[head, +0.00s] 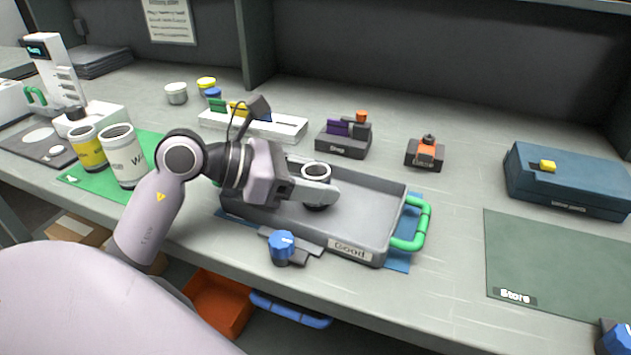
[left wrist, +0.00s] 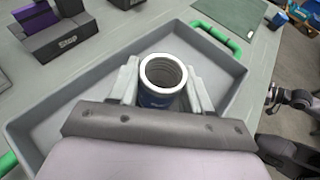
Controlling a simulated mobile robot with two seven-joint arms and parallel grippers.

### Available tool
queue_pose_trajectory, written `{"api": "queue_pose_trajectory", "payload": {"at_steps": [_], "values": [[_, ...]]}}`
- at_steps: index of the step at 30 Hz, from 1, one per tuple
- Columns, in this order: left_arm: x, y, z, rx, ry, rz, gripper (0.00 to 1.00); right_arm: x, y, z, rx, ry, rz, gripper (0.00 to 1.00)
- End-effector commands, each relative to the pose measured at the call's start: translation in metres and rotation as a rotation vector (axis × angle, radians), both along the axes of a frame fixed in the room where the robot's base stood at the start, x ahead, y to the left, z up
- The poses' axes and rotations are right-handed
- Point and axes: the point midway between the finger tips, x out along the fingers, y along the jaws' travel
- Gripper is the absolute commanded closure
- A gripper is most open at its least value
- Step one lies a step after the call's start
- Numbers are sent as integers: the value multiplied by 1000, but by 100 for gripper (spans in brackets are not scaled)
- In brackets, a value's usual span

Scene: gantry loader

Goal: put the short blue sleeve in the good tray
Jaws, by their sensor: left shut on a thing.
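The short blue sleeve (left wrist: 158,98) has a pale ring-shaped rim and an open top. It stands upright between the fingers of my left gripper (left wrist: 162,90), which is shut on it. In the head view the sleeve (head: 316,171) and the left gripper (head: 312,190) are over the inside of the good tray (head: 375,215). The tray is grey with green handles and a "Good" label; its floor looks otherwise empty. I cannot tell whether the sleeve touches the floor. A dark arm part at the right of the left wrist view may be my right gripper (left wrist: 272,97); its jaws are unclear.
A blue knob (head: 282,245) stands at the tray's front edge. Behind the tray are a dark block with coloured pieces (head: 343,141) and a small block with an orange top (head: 426,153). White and yellow cylinders (head: 122,157) stand left. The green store mat (head: 550,255) is bare.

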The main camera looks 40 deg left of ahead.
Motion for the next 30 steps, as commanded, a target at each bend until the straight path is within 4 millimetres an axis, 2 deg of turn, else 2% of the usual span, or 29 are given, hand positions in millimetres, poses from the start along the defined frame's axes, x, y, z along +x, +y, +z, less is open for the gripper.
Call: {"api": "queue_pose_trajectory", "payload": {"at_steps": [10, 11, 12, 13, 25, 30], "values": [[0, 0, -4, 1, -2, 0, 91, 0, 0, -5, 1, -1, -1, 100], [0, 0, -3, 1, -1, 1, 45, 0, 0, -4, 0, -1, -1, 100], [0, 0, -2, 1, -1, 1, 32, 0, 0, -3, 1, -1, -2, 100], [0, 0, -2, 1, -1, 0, 26, 0, 0, -3, 2, 0, -3, 100], [0, 0, 3, -1, -1, 0, 26, 0, 1, 3, 7, -1, -6, 100], [-14, 14, 8, 4, 1, 2, 26, 1, 1, 0, 7, -2, -6, 100]]}}
